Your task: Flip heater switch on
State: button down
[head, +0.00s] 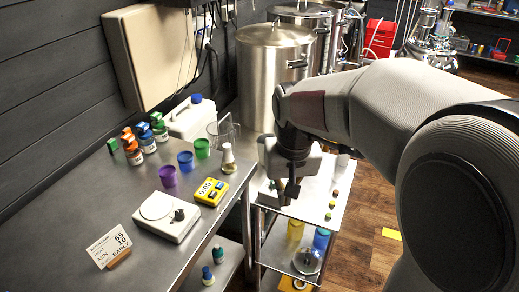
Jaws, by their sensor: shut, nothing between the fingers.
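No part that I can surely name as the heater switch shows in the head view. A cream wall box (148,50) with cables beside it hangs on the dark plank wall at upper left; I cannot make out a switch on it. A white flat device (165,226) with a round plate and a black knob sits on the steel table at left. My gripper (288,201) points down above the low cart, right of the table edge, with its fingers shut and empty. It is apart from both the wall box and the white device.
The steel table (125,192) also bears a yellow timer (211,191), coloured cups (186,161), small bottles (147,141), a white jug (192,119) and a card (108,248). Steel kettles (272,75) stand behind. The low cart (315,205) holds small items.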

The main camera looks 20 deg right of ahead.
jog(key=w+d+f+m, duration=0.1)
jog(key=w+d+m, duration=0.1)
jog(key=w, duration=0.5)
jog(key=w+d+f+m, duration=0.1)
jog(key=w+d+m, duration=0.1)
jog(key=w+d, duration=0.3)
jog(key=w+d+f+m+t, duration=0.1)
jog(key=w+d+m, duration=0.1)
jog(key=w, duration=0.8)
jog(key=shift+w+d+f+h, duration=0.3)
jog(key=shift+d+h, duration=0.1)
jog(key=shift+d, duration=0.5)
jog(key=shift+f, duration=0.1)
jog(key=x, duration=1.1)
jog(key=shift+a+f, duration=0.3)
jog(key=shift+f, duration=0.15)
jog(key=shift+w+a+f, duration=0.15)
jog(key=shift+w+f, duration=0.1)
jog(key=shift+f, duration=0.6)
